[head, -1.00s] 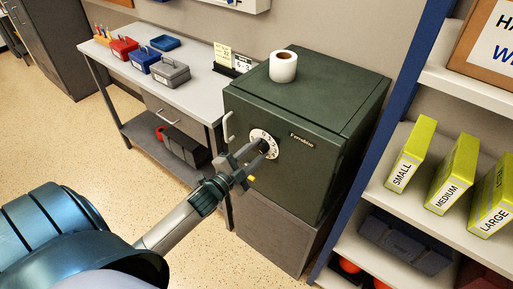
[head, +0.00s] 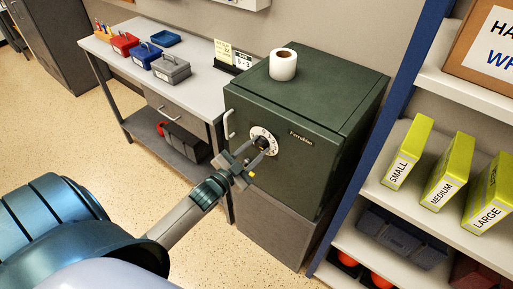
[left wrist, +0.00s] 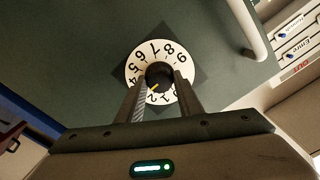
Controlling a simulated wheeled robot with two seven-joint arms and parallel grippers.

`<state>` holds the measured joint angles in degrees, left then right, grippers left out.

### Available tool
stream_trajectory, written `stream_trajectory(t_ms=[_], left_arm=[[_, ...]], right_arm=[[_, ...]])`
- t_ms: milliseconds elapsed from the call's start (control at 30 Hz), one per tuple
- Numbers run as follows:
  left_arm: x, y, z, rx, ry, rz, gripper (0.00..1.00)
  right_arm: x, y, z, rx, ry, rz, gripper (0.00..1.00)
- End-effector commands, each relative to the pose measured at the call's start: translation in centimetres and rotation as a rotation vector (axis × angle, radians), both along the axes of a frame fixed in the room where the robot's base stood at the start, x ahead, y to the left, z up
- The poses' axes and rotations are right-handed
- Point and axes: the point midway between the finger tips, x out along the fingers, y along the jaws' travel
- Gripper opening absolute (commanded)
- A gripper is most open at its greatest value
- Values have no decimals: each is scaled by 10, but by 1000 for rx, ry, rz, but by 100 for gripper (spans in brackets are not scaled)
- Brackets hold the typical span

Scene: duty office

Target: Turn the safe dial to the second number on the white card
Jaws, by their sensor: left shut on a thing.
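The safe dial (head: 270,150) is a white numbered ring on the front of the dark green safe (head: 305,160). It also shows in the left wrist view (left wrist: 133,70). My left gripper (head: 257,154) is shut on the dial's black knob (left wrist: 160,74), with one finger on each side. A yellow pointer mark (left wrist: 154,88) on the knob points to the lower left, close to the 2. The finger beside it hides part of the ring. The white card (head: 243,62) stands on the desk behind the safe's left edge; it appears to read 6 and 3. My right gripper is not in view.
A safe handle (head: 229,124) is left of the dial. A paper roll (head: 283,65) stands on the safe. A yellow card (head: 223,52) is beside the white one. The desk (head: 200,95) holds several coloured boxes. A shelf with yellow binders (head: 450,172) stands at right.

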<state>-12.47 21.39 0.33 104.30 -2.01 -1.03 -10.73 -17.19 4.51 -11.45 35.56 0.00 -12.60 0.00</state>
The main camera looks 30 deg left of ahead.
Motion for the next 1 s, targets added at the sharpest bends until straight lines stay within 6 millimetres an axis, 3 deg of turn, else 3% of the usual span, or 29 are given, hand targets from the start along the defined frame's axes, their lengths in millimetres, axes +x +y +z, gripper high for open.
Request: stream_trajectory(t_ms=[133, 167, 200, 233, 667, 1000], left_arm=[[0, 0, -1, 1, 2, 0, 11], [0, 0, -1, 1, 2, 0, 40], [0, 0, -1, 1, 2, 0, 50], [0, 0, -1, 1, 2, 0, 52], [-4, 0, -2, 1, 2, 0, 52], [-39, 3, -4, 1, 3, -1, 52]], right_arm=[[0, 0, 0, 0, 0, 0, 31], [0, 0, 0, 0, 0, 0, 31], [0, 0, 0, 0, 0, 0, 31], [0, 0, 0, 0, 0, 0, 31], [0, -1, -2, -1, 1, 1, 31], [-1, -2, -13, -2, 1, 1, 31]])
